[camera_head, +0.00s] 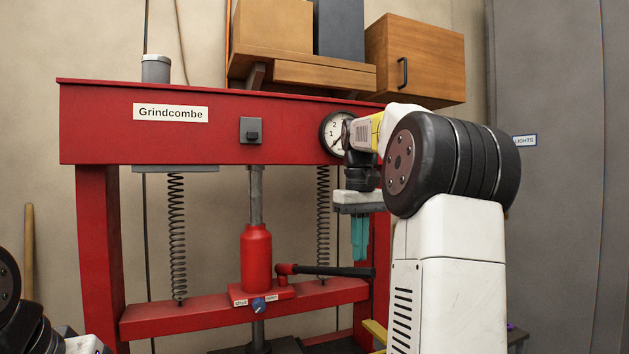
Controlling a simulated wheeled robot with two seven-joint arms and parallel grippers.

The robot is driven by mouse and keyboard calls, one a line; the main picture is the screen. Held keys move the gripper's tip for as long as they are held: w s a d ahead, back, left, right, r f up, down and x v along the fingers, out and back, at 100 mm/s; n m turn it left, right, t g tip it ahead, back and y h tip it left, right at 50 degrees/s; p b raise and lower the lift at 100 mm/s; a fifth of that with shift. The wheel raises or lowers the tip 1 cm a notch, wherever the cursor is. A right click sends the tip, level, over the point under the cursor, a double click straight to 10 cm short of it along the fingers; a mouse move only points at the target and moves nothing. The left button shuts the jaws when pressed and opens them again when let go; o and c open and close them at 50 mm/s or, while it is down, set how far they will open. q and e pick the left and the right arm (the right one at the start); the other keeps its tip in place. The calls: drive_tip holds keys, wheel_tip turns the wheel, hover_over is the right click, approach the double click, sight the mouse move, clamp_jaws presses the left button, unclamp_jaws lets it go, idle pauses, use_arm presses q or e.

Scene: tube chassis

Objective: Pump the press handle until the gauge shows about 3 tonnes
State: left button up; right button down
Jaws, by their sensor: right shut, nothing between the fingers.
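The red press (180,125) labelled Grindcombe stands in front of me. Its round gauge (333,140) is on the crossbeam, partly hidden by my right arm; a 1 and a 2 show, but the needle's reading is too small to tell. The red jack (256,258) sits on the lower beam. Its press handle (340,271), a black bar from a red socket, points right, nearly level. My right gripper (357,258) has teal fingers, shut and empty, pointing down just above the handle's outer part; I cannot tell whether they touch. My left gripper is not in view.
A blue knob (258,305) with small labels sits at the jack's base. Springs (177,240) hang on both sides of the jack. Wooden boxes (415,60) sit above the press. A grey panel (560,200) stands at the right.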

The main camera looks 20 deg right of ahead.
idle(0.3)
drive_tip(key=shift+f, duration=7.2)
wheel_tip(320, 180, up, 14)
drive_tip(key=shift+r, duration=0.25)
